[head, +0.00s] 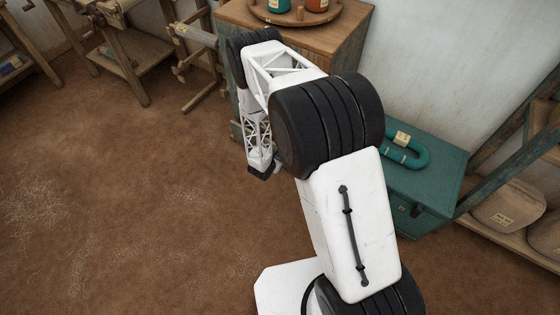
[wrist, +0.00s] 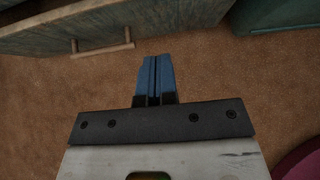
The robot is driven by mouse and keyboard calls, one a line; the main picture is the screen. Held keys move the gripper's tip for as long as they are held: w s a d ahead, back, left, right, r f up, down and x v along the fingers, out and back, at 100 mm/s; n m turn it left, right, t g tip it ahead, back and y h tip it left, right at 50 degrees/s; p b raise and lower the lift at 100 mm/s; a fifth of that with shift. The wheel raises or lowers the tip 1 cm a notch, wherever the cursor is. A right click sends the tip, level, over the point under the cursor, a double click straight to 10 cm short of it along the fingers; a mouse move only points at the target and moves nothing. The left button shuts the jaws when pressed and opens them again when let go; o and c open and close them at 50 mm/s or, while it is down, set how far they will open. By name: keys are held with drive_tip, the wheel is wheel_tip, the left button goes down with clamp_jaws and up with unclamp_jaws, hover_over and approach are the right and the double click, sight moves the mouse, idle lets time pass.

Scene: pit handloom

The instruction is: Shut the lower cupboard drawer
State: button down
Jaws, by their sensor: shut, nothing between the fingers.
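The wooden cupboard (head: 325,45) stands at the back, and my arm hides most of its front in the head view. In the wrist view a weathered drawer front (wrist: 180,22) with a wooden bar handle (wrist: 103,47) shows at the upper left. I cannot tell how far the drawer stands out. My gripper (head: 264,174) hangs low in front of the cupboard. In the wrist view my gripper's blue fingers (wrist: 154,62) are together and empty, pointing toward the drawer, to the right of the handle and apart from it.
A teal chest (head: 425,180) with a teal looped object (head: 405,158) on it stands right of the cupboard. A round tray (head: 295,18) with jars is on the cupboard top. A wooden stand (head: 195,55) is to the left. The brown floor at left is open.

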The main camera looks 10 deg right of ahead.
drive_tip(key=shift+v, duration=1.45)
drive_tip(key=c, duration=1.8)
unclamp_jaws()
drive_tip(key=o, duration=0.7)
drive_tip(key=shift+w+f, duration=0.1)
drive_tip(key=shift+w, duration=0.15)
drive_tip(key=w+a+f+n+t+h, duration=0.4)
drive_tip(key=w+f+n, duration=0.4)
drive_tip(key=w+n, duration=0.15)
drive_tip(key=shift+w+a+f+n+t+h, duration=0.25)
drive_tip(key=shift+a+f+n+t+h, duration=0.4)
drive_tip(key=shift+f+n, duration=0.9)
drive_tip(key=shift+w+a+f+n+t+h, duration=0.25)
drive_tip(key=shift+a+f+n+t+h, duration=0.45)
drive_tip(key=shift+f+n, duration=0.85)
drive_tip(key=shift+w+a+f+n+t+h, duration=0.3)
drive_tip(key=shift+a+f+n, duration=0.75)
drive_tip(key=shift+f, duration=0.8)
drive_tip(key=shift+d, duration=0.2)
